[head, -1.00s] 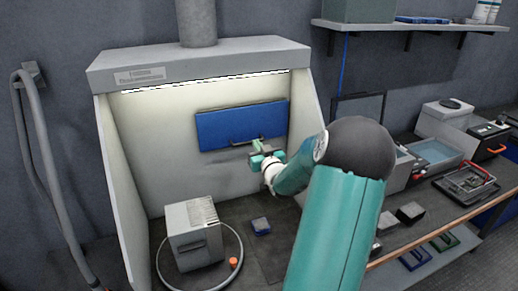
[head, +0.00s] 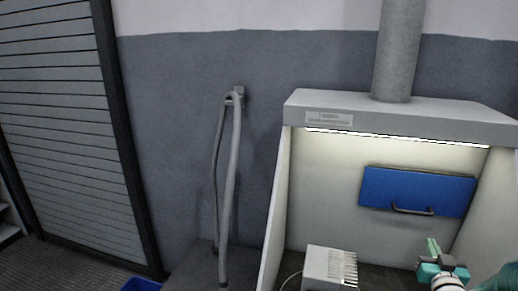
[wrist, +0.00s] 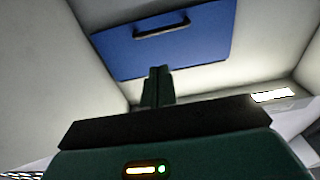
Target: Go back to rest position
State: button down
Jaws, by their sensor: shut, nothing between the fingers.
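My gripper (head: 434,250) is at the lower right of the head view, inside the lit hood (head: 303,112), with its green fingers pointing up. In the wrist view the two fingers (wrist: 157,85) stand side by side, pressed together with nothing between them. The blue panel (head: 416,187) with a dark handle is on the hood's back wall, above the gripper in the head view. It also shows at the top of the wrist view (wrist: 170,55). The fingertips overlap the panel's lower edge in the wrist view; I cannot tell whether they touch it. Most of my arm is out of the head view.
A light grey box with vents (head: 325,268) stands in the hood, left of my gripper. A grey hose (head: 232,180) hangs on the wall left of the hood. A slatted shutter (head: 55,120) is at far left. A blue bin (head: 140,285) is at the bottom edge.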

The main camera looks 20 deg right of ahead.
jog(key=w+a+r+n+g+y, duration=0.2)
jog(key=w+a+g, duration=0.15)
jog(key=a, duration=0.65)
jog(key=w+a+r+n+g+y, duration=0.1)
jog(key=w+a+r+g, duration=0.2)
jog(key=a, duration=0.6)
jog(key=s+a+n+g+y, duration=0.1)
jog(key=s+a+y, duration=0.1)
jog(key=s+a, duration=0.3)
jog(key=s+a+r+n+g+y, duration=0.1)
jog(key=s+a, duration=0.4)
jog(key=a, duration=0.6)
jog(key=s+a+r+n+g+y, duration=0.1)
jog(key=s+a+g+y, duration=0.1)
jog(key=s+a, duration=0.3)
jog(key=a+y, duration=0.1)
jog(key=a, duration=0.3)
jog(key=shift+r, duration=0.1)
